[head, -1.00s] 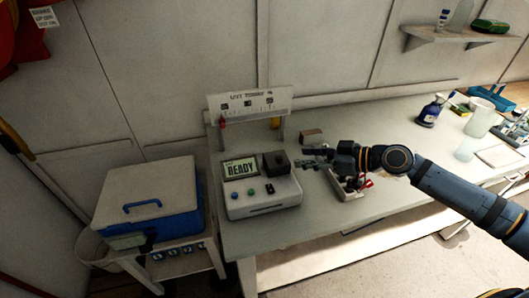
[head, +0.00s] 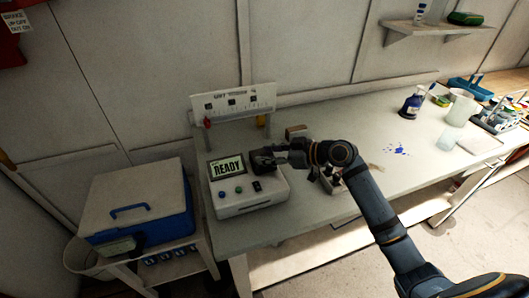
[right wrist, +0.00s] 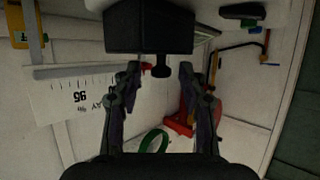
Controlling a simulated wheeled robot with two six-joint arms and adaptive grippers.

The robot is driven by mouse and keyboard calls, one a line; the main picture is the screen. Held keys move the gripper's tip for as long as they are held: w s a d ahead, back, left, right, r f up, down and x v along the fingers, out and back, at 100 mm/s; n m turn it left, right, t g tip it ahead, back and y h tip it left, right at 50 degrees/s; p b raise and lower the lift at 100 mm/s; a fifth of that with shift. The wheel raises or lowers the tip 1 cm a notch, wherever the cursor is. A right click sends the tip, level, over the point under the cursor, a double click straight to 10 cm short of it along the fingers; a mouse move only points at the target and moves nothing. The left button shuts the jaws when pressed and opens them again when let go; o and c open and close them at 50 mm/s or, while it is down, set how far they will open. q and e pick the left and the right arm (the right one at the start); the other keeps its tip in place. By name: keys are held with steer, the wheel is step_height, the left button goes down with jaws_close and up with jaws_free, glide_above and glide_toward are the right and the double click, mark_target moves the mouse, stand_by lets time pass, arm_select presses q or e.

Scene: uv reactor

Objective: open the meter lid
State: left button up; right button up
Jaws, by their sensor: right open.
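The meter (head: 240,205) is a pale box with a lit screen (head: 227,169) reading READY, on the left part of the bench. Its dark lid (head: 262,162) is a block at the top right of the meter and looks shut. In the right wrist view the lid (right wrist: 150,30) is black, with a small knob-like tab (right wrist: 161,68). My right gripper (head: 277,155) is at the lid's right side. In the right wrist view its open fingers (right wrist: 172,70) stand on either side of the tab, with gaps visible. My left gripper is out of view.
A labelled stand (head: 232,103) rises behind the meter. A small brown block (head: 297,131) and a holder (head: 330,181) lie near my right arm. A blue and white cooler (head: 140,205) stands left. Bottles and beakers (head: 463,107) are at the right; blue spots (head: 398,149) mark the bench.

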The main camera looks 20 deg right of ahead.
steer(key=shift+w+a+f, duration=0.25)
steer(key=shift+w+a, duration=0.15)
steer(key=shift+a, duration=0.1)
jaws_close()
